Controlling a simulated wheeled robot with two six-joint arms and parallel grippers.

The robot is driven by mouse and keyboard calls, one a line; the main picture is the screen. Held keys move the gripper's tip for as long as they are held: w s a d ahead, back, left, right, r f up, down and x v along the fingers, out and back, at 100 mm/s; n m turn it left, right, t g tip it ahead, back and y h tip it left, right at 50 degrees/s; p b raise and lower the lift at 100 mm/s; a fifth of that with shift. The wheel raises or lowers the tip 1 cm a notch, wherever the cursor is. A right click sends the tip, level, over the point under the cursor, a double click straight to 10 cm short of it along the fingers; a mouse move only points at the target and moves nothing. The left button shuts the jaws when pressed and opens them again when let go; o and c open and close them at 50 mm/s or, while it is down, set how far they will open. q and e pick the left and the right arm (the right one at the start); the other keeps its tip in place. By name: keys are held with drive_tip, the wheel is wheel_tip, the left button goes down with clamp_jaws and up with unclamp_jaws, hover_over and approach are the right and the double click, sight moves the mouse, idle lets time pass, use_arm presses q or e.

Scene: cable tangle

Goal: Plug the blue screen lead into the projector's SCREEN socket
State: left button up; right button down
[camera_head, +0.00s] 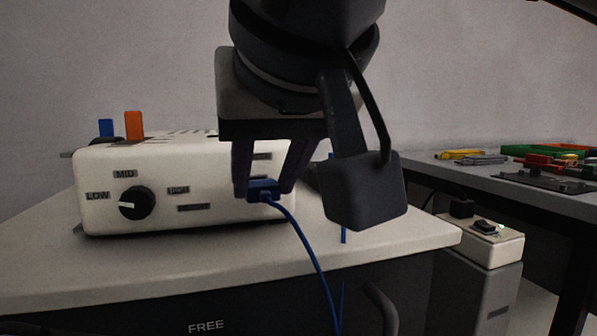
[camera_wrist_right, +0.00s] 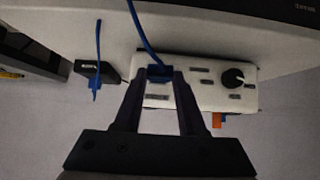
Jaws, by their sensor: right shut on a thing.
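The white projector (camera_head: 160,200) stands on the cabinet top, with a black knob and small labels on its front. My right gripper (camera_head: 265,190) is shut on the blue plug of the screen lead (camera_head: 263,186), at the right part of the projector's front. The blue cable (camera_head: 310,245) hangs down from the plug. In the right wrist view the blue plug (camera_wrist_right: 159,72) sits between the fingertips, against or just in front of the projector (camera_wrist_right: 210,90). The gripper and plug hide the socket, so I cannot tell whether the plug is in it. My left gripper is not in view.
The cabinet top (camera_head: 400,233) has free room in front of the projector. Orange (camera_head: 134,125) and blue (camera_head: 106,128) tabs stick up behind the projector. A second blue lead (camera_wrist_right: 97,60) hangs near a dark box (camera_wrist_right: 95,70). A grey table (camera_head: 530,185) with coloured items stands right.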

drive_tip(key=shift+w+a+p, duration=0.2)
drive_tip(key=shift+w+p, duration=0.2)
drive_tip(key=shift+w, duration=0.15)
drive_tip(key=shift+w+a+p, duration=0.15)
drive_tip(key=shift+w+p, duration=0.2)
drive_tip(key=shift+w, duration=0.15)
idle(0.6)
drive_tip(key=shift+c, duration=2)
unclamp_jaws()
